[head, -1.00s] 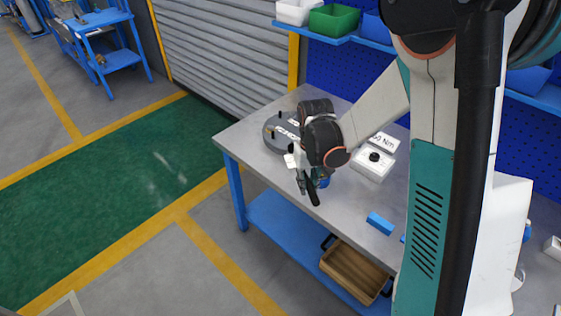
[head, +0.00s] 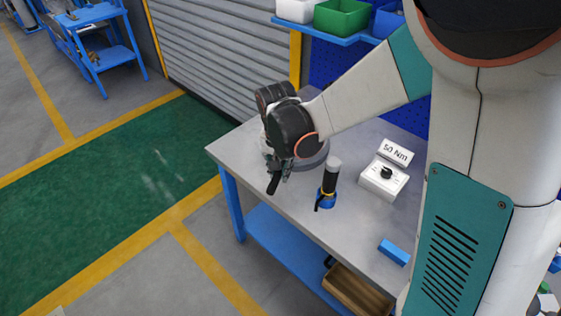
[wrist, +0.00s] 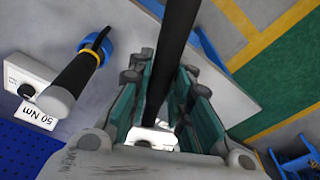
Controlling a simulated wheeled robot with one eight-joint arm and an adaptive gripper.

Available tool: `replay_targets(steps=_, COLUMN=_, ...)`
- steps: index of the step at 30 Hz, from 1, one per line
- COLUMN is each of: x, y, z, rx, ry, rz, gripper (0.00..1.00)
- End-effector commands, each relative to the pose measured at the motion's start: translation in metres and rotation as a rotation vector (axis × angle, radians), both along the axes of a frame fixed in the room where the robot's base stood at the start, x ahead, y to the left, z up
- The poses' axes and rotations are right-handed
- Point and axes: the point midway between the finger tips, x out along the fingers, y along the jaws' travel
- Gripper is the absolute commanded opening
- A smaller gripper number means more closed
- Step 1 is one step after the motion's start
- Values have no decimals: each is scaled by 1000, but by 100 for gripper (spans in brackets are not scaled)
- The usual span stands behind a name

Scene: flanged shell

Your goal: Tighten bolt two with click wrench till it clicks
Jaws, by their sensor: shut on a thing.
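My gripper (head: 276,168) is over the far left part of the workbench. It is shut on the black handle of the click wrench (head: 273,184); in the wrist view the black bar (wrist: 168,50) runs between the gripper fingers (wrist: 166,95). The wrench's working end is hidden by the gripper, so I cannot tell whether it sits on a bolt. The round grey flanged shell (head: 318,158) shows only at its right edge behind my gripper. The bolts, bolt two included, are hidden in both current views.
A black-handled tool (head: 330,178) stands upright in a blue holder (head: 326,201) right of my gripper.

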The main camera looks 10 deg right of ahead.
Motion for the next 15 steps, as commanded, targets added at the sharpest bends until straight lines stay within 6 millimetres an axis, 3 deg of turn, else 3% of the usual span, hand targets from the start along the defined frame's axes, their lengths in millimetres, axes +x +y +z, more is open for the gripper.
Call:
replay_targets(steps=8, x=-1, y=0, z=-1, rx=-4, ry=-1, rz=2, gripper=0)
replay_targets(steps=15, x=0, y=0, z=-17, rx=-4, ry=-1, rz=2, gripper=0)
